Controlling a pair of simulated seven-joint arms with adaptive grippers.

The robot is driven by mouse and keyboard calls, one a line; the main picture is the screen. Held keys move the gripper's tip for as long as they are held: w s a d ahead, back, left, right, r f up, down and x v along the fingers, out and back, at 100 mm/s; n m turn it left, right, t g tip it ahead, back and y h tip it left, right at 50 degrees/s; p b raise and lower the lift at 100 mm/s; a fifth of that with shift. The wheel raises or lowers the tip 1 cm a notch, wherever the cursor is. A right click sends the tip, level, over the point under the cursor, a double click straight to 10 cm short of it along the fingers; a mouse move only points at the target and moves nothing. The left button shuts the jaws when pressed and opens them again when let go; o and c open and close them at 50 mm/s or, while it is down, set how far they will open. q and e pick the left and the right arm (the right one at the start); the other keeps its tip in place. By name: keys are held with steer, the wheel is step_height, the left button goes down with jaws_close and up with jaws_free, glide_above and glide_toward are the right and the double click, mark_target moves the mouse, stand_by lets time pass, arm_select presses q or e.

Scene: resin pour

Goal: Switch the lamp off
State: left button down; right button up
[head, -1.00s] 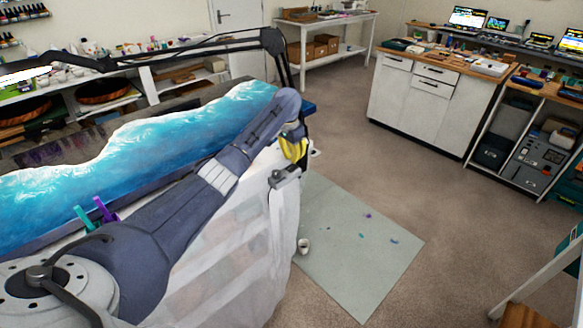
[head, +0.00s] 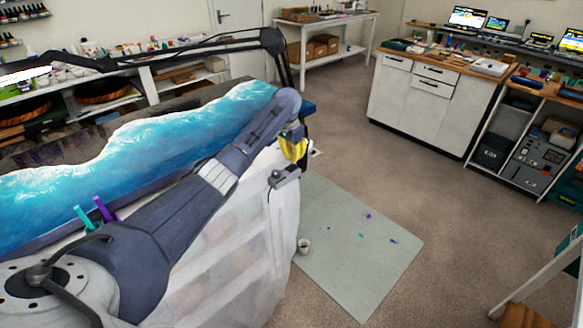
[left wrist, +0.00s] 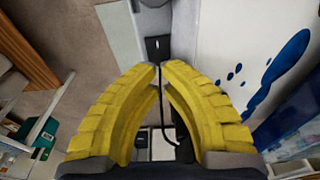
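The lamp (head: 190,47) is a black jointed boom in the head view, reaching from the table's far right corner over to the left. A bright white patch shows under its left end; I cannot tell whether that is its light. A dark cord hangs at the table corner. My left gripper (head: 293,147) has yellow fingers and is beside that corner. In the left wrist view its fingertips (left wrist: 160,65) are together, with no object visibly held. A small black box (left wrist: 158,47) shows just beyond them, and a dark cord shows between the fingers. My right gripper is out of view.
The table carries a blue and white resin piece (head: 170,140) and has a pale cover hanging at its side. A white cabinet (head: 420,105) stands at the back right; floor between is clear.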

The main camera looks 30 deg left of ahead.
mark_target(294, 165)
arm_select(q)
steer(key=shift+f, duration=1.9)
stand_by(1.2)
steer(key=shift+r, duration=3.55)
